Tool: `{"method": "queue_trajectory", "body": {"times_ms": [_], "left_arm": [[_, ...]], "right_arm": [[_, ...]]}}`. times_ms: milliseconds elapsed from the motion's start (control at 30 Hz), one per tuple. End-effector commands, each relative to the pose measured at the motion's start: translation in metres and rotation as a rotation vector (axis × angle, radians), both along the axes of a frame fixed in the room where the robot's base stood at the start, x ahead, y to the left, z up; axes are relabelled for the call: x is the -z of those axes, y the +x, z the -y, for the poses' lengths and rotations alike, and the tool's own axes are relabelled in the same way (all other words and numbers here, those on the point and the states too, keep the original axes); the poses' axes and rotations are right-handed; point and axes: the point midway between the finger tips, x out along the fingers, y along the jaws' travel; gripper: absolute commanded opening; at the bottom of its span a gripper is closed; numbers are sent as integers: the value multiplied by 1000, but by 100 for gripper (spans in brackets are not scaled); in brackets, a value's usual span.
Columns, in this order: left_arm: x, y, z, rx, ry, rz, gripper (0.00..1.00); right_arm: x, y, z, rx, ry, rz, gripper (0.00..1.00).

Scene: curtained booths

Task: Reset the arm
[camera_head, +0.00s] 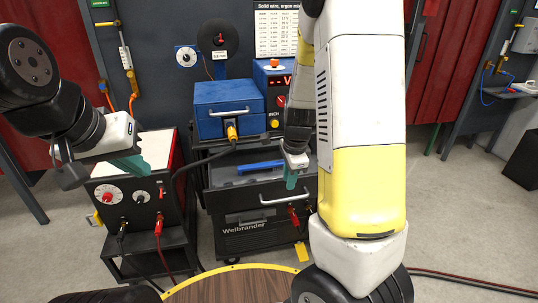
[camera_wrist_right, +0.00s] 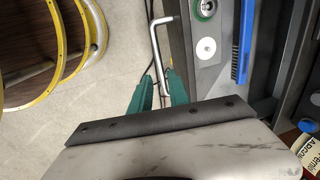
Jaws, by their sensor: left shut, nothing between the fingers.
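My right gripper (camera_head: 291,181) points down near the front of the pulled-out drawer (camera_head: 232,194) of the black cart. In the right wrist view its teal fingers (camera_wrist_right: 158,92) are apart, and the drawer's bar handle (camera_wrist_right: 156,45) shows in line with the gap between them. I cannot tell how far below the fingers the handle lies. My right arm hides part of the cart.
A blue brush (camera_head: 261,167) lies in the drawer. A blue box (camera_head: 228,107) and a blue display unit (camera_head: 272,85) stand on the cart. Cables hang at the machine's front. A round wooden top (camera_head: 232,287) with a yellow rim is close in front. Grey floor is free at right.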

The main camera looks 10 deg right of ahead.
Motion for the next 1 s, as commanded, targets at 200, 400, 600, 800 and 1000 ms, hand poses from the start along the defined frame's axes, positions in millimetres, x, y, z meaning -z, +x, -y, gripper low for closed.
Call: {"method": "queue_trajectory", "body": {"times_ms": [200,400,600,800,1000], "left_arm": [[0,0,0,0,0,0,0],[0,0,0,0,0,0,0],[0,0,0,0,0,0,0],[0,0,0,0,0,0,0],[0,0,0,0,0,0,0]], "right_arm": [[-54,-19,-20,-253,52,79,22],[-129,-63,-41,-669,22,226,22],[-187,-118,-50,-1072,-137,370,22],[-214,-164,-53,-1359,-330,433,22],[-221,-181,-53,-1470,-417,439,22]]}}
